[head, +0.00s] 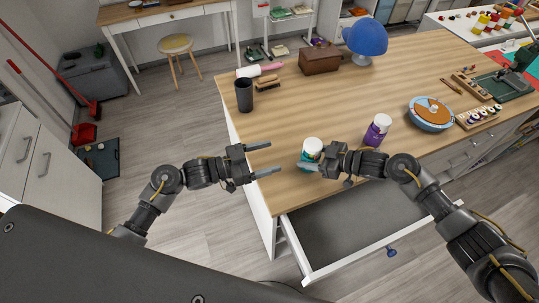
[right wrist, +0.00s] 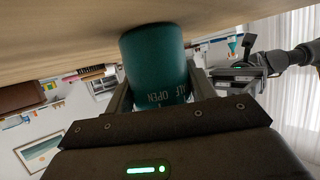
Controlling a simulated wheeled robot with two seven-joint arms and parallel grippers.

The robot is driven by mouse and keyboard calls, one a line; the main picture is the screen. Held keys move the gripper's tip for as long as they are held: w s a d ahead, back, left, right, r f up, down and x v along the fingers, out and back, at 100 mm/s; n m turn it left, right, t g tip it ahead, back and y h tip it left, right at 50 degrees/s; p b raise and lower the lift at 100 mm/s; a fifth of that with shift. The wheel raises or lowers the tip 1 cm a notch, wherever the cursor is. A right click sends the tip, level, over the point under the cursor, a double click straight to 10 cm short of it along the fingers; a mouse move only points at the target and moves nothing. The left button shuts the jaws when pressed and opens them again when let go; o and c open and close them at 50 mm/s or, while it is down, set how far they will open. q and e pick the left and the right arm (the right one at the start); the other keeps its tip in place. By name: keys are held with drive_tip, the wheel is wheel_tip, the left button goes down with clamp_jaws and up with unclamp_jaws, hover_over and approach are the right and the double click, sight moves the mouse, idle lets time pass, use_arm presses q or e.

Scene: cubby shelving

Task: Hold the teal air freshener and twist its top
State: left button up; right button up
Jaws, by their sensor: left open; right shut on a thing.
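The teal air freshener (head: 308,157) with a white top stands near the front edge of the wooden table. My right gripper (head: 312,165) is shut on its teal body. The right wrist view shows the teal body (right wrist: 156,62) between the fingers, with pale lettering that includes "OPEN". My left gripper (head: 268,159) is open and empty, just left of the air freshener, its fingers pointing toward it. The left fingers are apart from the air freshener. Part of the teal body is hidden by my right gripper in the head view.
A purple bottle with a white cap (head: 377,130) stands right of my right gripper. A black cup (head: 244,95), a brown box (head: 320,61) and a round blue-and-orange container (head: 431,113) are on the table (head: 300,105). An open drawer (head: 350,225) juts out below the front edge.

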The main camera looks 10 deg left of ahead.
drive_tip(key=o, duration=1.2)
drive_tip(key=shift+c, duration=0.2)
drive_tip(key=shift+d, duration=0.1)
